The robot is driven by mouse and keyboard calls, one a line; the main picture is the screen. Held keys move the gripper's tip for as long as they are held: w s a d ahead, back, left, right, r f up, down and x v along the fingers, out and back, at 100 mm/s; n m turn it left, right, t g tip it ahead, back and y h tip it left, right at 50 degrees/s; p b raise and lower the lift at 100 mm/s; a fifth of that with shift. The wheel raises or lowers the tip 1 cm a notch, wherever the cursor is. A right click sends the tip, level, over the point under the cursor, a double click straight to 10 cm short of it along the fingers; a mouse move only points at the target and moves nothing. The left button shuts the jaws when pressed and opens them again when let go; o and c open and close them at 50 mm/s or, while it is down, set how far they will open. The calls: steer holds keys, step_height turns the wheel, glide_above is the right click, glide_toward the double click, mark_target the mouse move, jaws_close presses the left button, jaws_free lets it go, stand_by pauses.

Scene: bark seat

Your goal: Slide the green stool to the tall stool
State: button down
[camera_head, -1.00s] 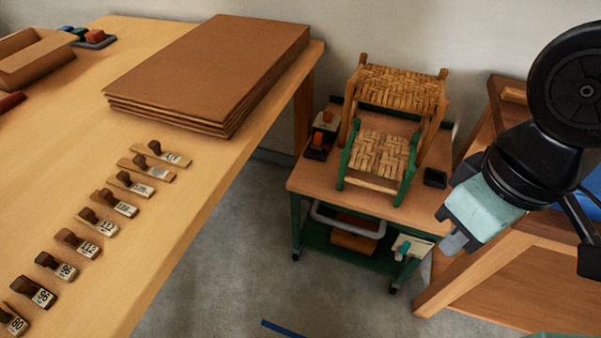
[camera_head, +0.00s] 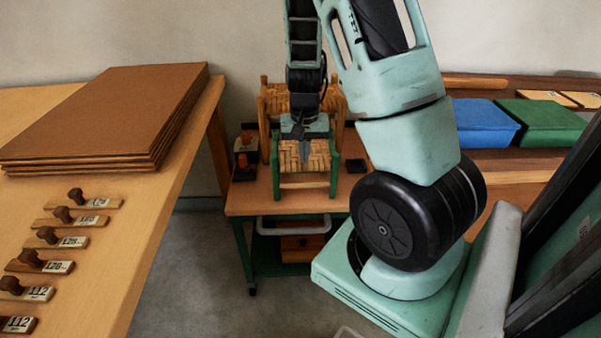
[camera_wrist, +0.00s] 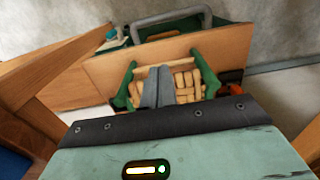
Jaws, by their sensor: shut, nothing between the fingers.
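The green stool (camera_head: 321,160), with green posts and a woven seat, stands on a small wheeled cart (camera_head: 246,202). The tall stool (camera_head: 275,103), with light wood posts and a woven seat, stands just behind it and is partly hidden by my arm. My gripper (camera_head: 303,151) is shut and empty, pointing down at the green stool's seat. In the wrist view my closed fingertips (camera_wrist: 160,72) overlap the woven seat (camera_wrist: 185,86), between the green posts. I cannot tell whether they touch it.
A workbench (camera_head: 165,225) on the left holds a stack of brown sheets (camera_head: 105,120) and several stamps. Small dark holders with orange items (camera_head: 243,160) sit left of the stools. A small dark tray (camera_head: 355,165) lies to their right. Blue (camera_head: 485,122) and green (camera_head: 540,122) bins stand further right.

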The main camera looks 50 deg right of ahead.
steer(key=w+d+f+b, duration=0.1)
steer(key=w+d+f, duration=0.1)
steer(key=f, duration=0.7)
steer(key=shift+w+d+f, duration=0.2)
steer(key=shift+d+f, duration=0.15)
steer(key=shift+d, duration=0.25)
